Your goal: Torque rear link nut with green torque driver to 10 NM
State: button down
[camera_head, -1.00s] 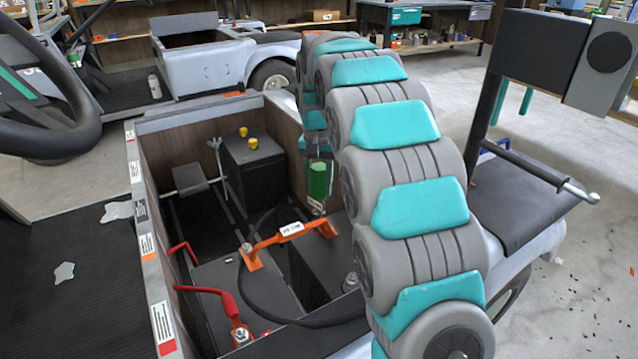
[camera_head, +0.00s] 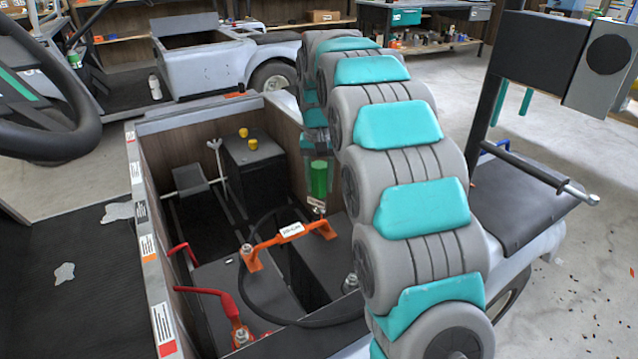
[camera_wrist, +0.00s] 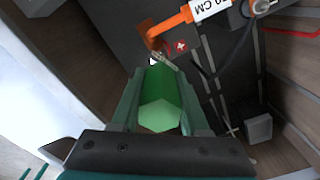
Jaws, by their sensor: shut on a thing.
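The green torque driver (camera_head: 319,178) stands about upright at the right inner side of the cart bay. In the wrist view, my gripper (camera_wrist: 160,110) has its two fingers closed on the green driver body (camera_wrist: 165,98). The driver's lower end is over the rear foot of the orange link (camera_head: 290,232), which carries a white label. In the wrist view the driver's metal tip (camera_wrist: 163,58) is close to the orange link's end (camera_wrist: 156,36). The nut there is hidden, and I cannot tell whether the tip sits on it. A nut at the front foot (camera_head: 247,248) shows.
A red lever (camera_head: 226,302) and a black cable loop (camera_head: 243,285) lie in the front of the bay. A black box with yellow caps (camera_head: 252,160) stands at the back. The bay's left wall (camera_head: 150,240) and the black seat (camera_head: 520,215) flank my arm.

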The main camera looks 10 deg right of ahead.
aim_at(319, 166)
jog(key=shift+r+p, duration=0.65)
jog(key=shift+r, duration=2.3)
